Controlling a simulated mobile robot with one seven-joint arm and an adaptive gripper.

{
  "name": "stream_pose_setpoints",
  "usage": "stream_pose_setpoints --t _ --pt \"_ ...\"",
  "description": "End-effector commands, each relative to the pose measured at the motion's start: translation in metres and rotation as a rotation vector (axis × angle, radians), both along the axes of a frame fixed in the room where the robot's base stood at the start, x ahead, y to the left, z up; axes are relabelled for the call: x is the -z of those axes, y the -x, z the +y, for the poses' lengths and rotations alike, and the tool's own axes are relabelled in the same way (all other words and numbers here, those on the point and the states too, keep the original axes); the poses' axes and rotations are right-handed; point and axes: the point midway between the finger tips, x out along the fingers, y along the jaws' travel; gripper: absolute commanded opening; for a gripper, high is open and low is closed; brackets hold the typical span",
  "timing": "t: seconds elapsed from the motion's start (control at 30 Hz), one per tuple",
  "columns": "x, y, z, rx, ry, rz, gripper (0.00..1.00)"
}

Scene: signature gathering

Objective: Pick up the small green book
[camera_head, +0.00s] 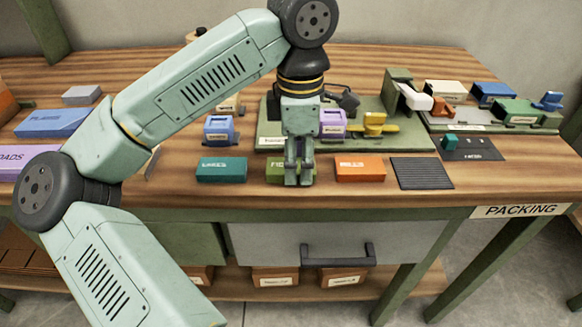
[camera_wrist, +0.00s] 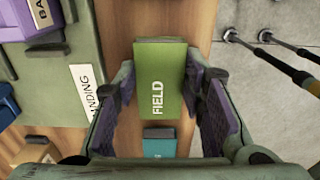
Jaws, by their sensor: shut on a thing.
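The small green book (camera_head: 273,172) lies near the front edge of the wooden table, between a teal book (camera_head: 221,170) and an orange book (camera_head: 360,168). My gripper (camera_head: 297,178) points straight down over it and hides its right part. In the wrist view the green book (camera_wrist: 165,75), lettered FIELD, sits between my gripper's two fingers (camera_wrist: 160,88), which are closed against its sides. It looks level with its neighbours; I cannot tell whether it is clear of the table. The teal book (camera_wrist: 159,146) shows just below it.
A green board (camera_head: 400,137) with a purple block (camera_head: 332,123) and a yellow piece (camera_head: 374,124) stands behind the books. A dark ribbed mat (camera_head: 422,173) lies right of the orange book. A drawer (camera_head: 270,243) with a dark handle sits below the table's front edge.

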Motion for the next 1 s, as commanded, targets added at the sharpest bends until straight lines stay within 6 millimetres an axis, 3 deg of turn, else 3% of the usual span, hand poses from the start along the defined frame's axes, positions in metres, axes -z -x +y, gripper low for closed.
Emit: stream_pose_setpoints --t 0.3,0.67,0.93,1.0 --pt "0.000 0.000 0.000 0.000 0.000 0.000 0.09" --pt "-0.005 0.000 0.000 -0.001 -0.001 -0.001 0.09" --pt "-0.034 0.000 0.000 -0.002 -0.003 -0.003 0.09" --pt "-0.035 0.012 0.002 0.000 -0.002 -0.003 0.09"
